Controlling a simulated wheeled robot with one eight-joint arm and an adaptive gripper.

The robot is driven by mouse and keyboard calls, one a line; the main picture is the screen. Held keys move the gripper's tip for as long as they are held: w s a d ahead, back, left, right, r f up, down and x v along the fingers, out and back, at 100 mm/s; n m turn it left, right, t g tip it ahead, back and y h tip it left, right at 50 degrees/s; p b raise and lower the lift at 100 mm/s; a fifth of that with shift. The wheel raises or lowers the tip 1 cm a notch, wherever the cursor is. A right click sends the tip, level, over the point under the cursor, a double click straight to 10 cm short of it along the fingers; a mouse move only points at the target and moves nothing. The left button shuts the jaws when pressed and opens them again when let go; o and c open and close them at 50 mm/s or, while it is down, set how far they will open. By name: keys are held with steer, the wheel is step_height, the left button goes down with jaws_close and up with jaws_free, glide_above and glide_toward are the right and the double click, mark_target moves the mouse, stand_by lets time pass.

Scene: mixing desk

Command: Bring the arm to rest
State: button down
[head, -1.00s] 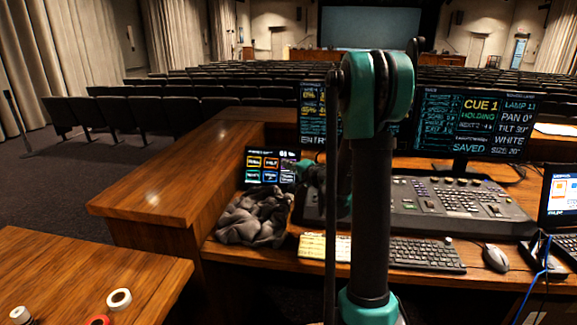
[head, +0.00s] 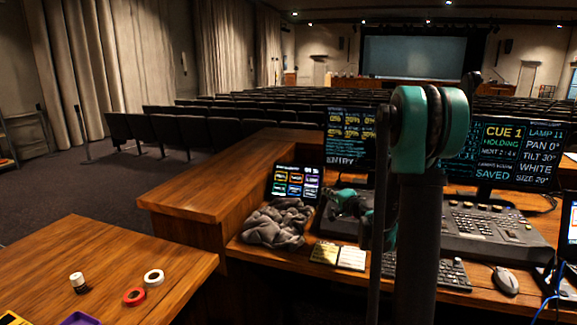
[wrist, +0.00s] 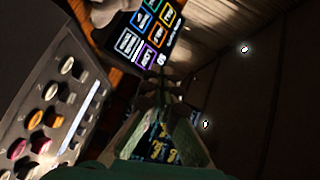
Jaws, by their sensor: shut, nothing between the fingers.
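My arm stands in front of the mixing desk, with its teal elbow joint high in the right half of the head view. My gripper (head: 338,198) is partly hidden behind the arm's links, over the desk between the grey cloth and the console. In the wrist view its fingers (wrist: 161,105) are close together with nothing between them. The console (head: 483,217) lies to its right. A small touch screen (head: 296,184) stands beyond the gripper to the left and also shows in the wrist view (wrist: 146,33).
A crumpled grey cloth (head: 275,223) lies left of the gripper. Two monitors (head: 350,136) (head: 515,150) stand behind. A keyboard (head: 440,270) and mouse (head: 505,280) lie in front.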

steer(key=shift+s, duration=1)
steer(key=shift+s+a+f+n+g, duration=0.1)
steer(key=shift+s+a+n+g, duration=0.05)
steer(key=shift+a+n+g, duration=0.2)
steer(key=s+a+f+n+g, duration=0.1)
steer(key=s+f+n, duration=0.1)
steer(key=s, duration=0.4)
steer(key=s+a+f+n+g, duration=0.1)
steer(key=s+f+n+g, duration=0.1)
steer(key=s, duration=0.3)
steer(key=s+a+f+n+g+h, duration=0.1)
steer(key=s+f+n+g, duration=0.1)
steer(key=s, duration=0.4)
steer(key=shift+s+a+g, duration=0.25)
steer(key=shift+s, duration=0.05)
steer(key=s+d+f+n+g+h, duration=0.1)
steer(key=s+d+f+h, duration=0.1)
steer(key=s, duration=0.5)
steer(key=s+d+f+n+g+h, duration=0.1)
steer(key=s+d+f+g+h, duration=0.1)
steer(key=s, duration=0.4)
steer(key=s+d+f+n+g+h, duration=0.1)
steer(key=s+d+f+h, duration=0.1)
steer(key=s+d+f, duration=0.2)
steer(key=s, duration=0.3)
steer(key=shift+s+d+f+n+g, duration=0.3)
steer(key=shift+d+n, duration=0.05)
